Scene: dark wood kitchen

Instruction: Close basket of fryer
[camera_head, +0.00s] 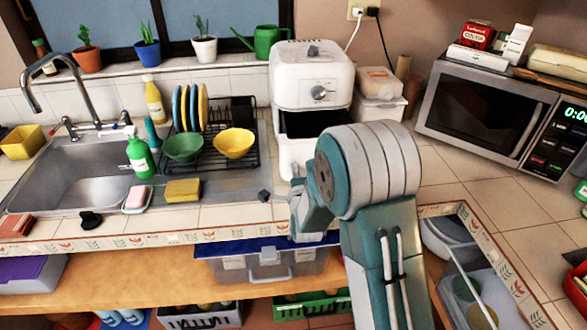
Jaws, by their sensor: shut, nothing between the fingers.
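The white air fryer (312,75) stands at the back of the counter, with a round dial on its front. Its basket (297,158) is pulled out toward me, and a dark gap shows between the body and the basket front. My arm's large joint covers the right part of the basket. My wrist links are low in front of the basket, over the counter edge.
A dish rack (240,152) with bowls and plates stands left of the fryer, beside the sink (75,178). White containers (378,98) stand close on the fryer's right. A microwave (490,115) is farther right.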

